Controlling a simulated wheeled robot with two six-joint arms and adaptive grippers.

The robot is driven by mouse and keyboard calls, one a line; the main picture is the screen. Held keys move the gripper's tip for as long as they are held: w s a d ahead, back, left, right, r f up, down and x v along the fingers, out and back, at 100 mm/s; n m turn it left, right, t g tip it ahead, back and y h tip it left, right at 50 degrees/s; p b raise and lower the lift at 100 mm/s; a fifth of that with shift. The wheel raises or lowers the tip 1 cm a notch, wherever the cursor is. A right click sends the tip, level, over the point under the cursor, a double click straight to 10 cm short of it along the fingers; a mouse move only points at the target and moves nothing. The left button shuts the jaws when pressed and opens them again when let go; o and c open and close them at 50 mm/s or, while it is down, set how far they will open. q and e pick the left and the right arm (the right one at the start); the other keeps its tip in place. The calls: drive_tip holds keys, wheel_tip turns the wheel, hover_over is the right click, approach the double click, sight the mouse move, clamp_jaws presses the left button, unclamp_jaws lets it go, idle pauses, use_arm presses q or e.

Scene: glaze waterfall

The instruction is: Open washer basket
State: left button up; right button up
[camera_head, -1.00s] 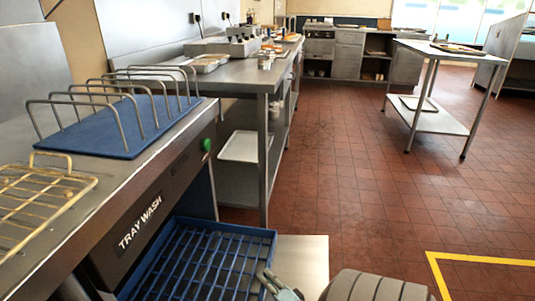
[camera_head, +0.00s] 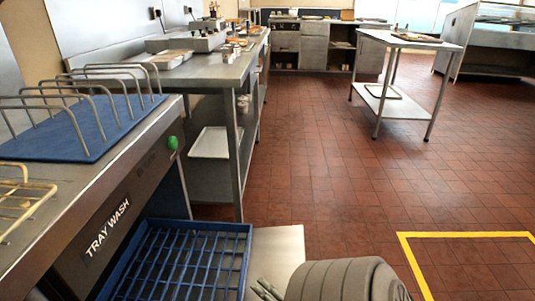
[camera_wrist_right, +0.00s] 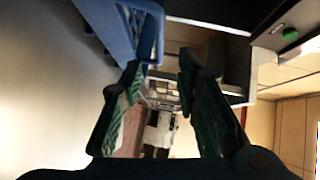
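The washer basket (camera_head: 200,226) is a blue wire-grid tray with a raised rim. It juts out from under the dark front panel marked TRAY WASH (camera_head: 108,228) at the lower left of the head view; its near end is cut off. My right gripper (camera_head: 262,287) is just beside the basket's right rim. In the right wrist view its two green-padded fingers (camera_wrist_right: 160,78) are spread, with nothing between them. The blue basket (camera_wrist_right: 112,28) shows above the left finger; I cannot tell whether they touch. My left gripper is not in view.
A green button (camera_head: 173,143) is on the washer's front. A blue rack mat (camera_head: 75,130) with metal hoops and a brass wire rack (camera_head: 22,205) lie on top. A steel table (camera_head: 225,75) stands behind. The red tiled floor to the right is open, with yellow marking (camera_head: 465,234).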

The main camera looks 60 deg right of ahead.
drive_tip(key=v, duration=0.2)
drive_tip(key=shift+s+a, duration=0.15)
drive_tip(key=shift+s, duration=0.2)
